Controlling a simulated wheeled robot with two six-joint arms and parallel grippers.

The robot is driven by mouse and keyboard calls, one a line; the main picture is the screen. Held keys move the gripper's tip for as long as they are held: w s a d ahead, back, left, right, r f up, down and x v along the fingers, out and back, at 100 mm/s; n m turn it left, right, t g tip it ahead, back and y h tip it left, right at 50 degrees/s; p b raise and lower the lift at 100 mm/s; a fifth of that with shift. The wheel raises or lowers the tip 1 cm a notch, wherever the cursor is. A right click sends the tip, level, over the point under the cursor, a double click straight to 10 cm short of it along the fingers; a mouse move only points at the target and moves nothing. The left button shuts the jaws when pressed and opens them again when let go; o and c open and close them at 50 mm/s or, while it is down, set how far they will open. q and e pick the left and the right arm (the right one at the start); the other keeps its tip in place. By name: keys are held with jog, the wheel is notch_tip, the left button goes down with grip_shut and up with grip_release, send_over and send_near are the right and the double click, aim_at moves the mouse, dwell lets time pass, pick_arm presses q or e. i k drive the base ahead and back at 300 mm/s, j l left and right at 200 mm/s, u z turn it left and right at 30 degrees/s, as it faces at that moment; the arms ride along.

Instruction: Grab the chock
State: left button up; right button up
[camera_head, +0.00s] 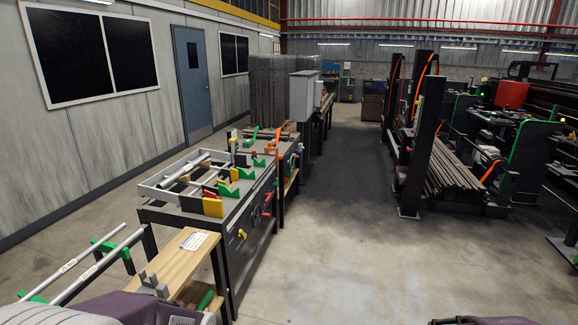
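I cannot tell for sure which piece is the chock. Several small yellow, red and green blocks stand on the dark workbench (232,232) at centre left. A yellow block (213,207) is at its near edge, and a green block (228,189) is just behind. My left gripper (153,284) is at the lower left, by the near end of a wooden bench and well short of the coloured blocks. Its grey fingers are small in view, and their gap is unclear. Of my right arm only a sliver shows at the bottom edge; its fingers are out of view.
The wooden bench (185,258) carries a white card (194,241). Metal tubes (97,264) lie on green supports at the left. A metal frame (172,180) lies on the workbench. A rack of dark bars (447,172) stands right. The floor between (350,240) is clear.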

aim_at(186, 178)
jog(key=i+z, duration=0.1)
jog(key=i, duration=1.75)
jog(key=i+u, duration=0.35)
jog(key=u, duration=0.15)
jog(key=i+u, duration=0.45)
jog(key=i+l+u, duration=0.2)
jog(key=u, duration=0.3)
jog(key=i+l+u, duration=0.1)
jog(key=i+u, duration=0.15)
jog(key=u, duration=0.2)
jog(key=i+l+u, duration=0.15)
jog(key=u, duration=0.25)
jog(key=i+l+u, duration=0.25)
jog(key=u, duration=0.2)
